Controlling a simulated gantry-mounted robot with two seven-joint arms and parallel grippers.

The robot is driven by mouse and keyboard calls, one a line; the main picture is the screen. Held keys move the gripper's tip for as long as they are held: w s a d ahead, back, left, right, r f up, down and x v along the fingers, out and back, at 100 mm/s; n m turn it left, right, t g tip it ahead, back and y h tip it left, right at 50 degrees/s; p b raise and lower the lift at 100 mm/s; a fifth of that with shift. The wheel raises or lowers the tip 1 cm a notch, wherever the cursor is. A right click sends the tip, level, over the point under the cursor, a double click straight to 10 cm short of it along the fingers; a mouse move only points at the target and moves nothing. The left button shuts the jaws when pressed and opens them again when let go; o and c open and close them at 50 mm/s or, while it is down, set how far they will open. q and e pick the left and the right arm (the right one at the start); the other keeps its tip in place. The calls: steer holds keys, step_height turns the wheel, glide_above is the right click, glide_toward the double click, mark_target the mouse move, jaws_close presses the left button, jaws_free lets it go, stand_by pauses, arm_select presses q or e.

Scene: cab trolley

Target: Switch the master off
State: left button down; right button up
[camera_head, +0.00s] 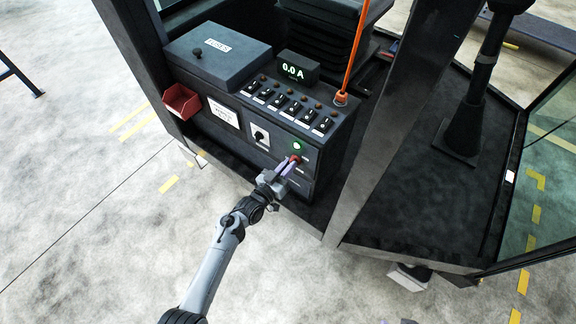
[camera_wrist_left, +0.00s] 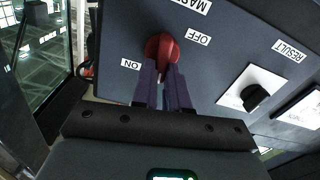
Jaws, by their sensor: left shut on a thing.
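The red master knob (camera_head: 295,158) is low on the front face of the dark control box, below a lit green lamp (camera_head: 297,145). In the left wrist view the red knob (camera_wrist_left: 158,46) sits between an ON label (camera_wrist_left: 130,64) and an OFF label (camera_wrist_left: 198,38). My left gripper (camera_head: 287,168) reaches it from the front and is shut on it. Its two purple fingers (camera_wrist_left: 163,78) lie either side of the knob's grip and hide part of it, so I cannot tell exactly which label it points to. My right gripper is not in view.
A black rotary knob on a white plate (camera_head: 260,136) is beside the master knob. Several toggle switches (camera_head: 290,104) and a display reading 0.0 A (camera_head: 291,71) are on top. A red bin (camera_head: 181,102) hangs at the left. An orange rod (camera_head: 354,50) stands behind.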

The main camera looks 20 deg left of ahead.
arm_select(q)
steer(key=shift+w+a+f+n+p, duration=0.15)
steer(key=shift+n+p, duration=0.5)
steer(key=shift+n, duration=2.05)
steer(key=shift+s+a+f+n+p, duration=0.1)
steer(key=shift+a+f+n+p, duration=0.35)
steer(key=shift+n, duration=2.25)
steer(key=shift+w+d+f+n+p, duration=0.1)
steer(key=shift+n+p, duration=0.7)
steer(key=shift+n, duration=1.9)
steer(key=c, duration=1.1)
jaws_free()
steer(key=shift+c, duration=0.2)
steer(key=v, duration=1.1)
steer(key=shift+p, duration=0.4)
